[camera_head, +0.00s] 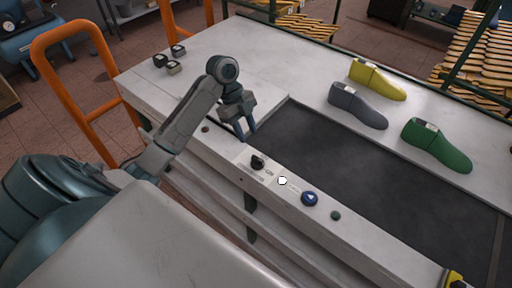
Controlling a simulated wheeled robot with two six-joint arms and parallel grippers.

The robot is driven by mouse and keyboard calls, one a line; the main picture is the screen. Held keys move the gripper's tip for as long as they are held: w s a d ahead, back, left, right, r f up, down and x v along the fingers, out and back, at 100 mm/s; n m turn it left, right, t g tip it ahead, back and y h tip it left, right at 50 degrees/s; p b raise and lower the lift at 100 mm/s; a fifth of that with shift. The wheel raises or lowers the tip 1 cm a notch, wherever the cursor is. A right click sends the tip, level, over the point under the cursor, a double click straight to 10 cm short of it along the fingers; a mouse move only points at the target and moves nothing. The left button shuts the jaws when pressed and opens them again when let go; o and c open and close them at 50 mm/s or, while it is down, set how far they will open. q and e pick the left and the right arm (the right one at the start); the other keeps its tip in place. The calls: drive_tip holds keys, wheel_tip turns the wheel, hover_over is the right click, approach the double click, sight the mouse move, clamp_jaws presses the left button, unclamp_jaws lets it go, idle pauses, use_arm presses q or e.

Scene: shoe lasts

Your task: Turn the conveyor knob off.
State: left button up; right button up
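The black conveyor knob (257,162) sits on a light label plate on the near edge of the white conveyor frame, in the middle of the head view. Its exact setting is too small to read. My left gripper (246,136) hangs just behind and left of the knob, pointing down, with its blue fingers apart and nothing between them. It does not touch the knob. The dark conveyor belt (370,175) lies to the right of the gripper. My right gripper is out of view.
A white button (282,181), a blue button (309,198) and a dark green button (336,215) line the same edge. Yellow (377,80), grey (357,105) and green (436,145) shoe lasts lie beyond the belt. Small dark blocks (174,67) sit at the far left corner.

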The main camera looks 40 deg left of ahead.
sight(257, 158)
use_arm(q)
drive_tip(key=b+x, duration=0.5)
drive_tip(key=x, duration=0.4)
drive_tip(key=shift+f, duration=0.1)
drive_tip(key=shift+d+f, duration=0.2)
drive_tip(key=shift+f, duration=0.2)
clamp_jaws()
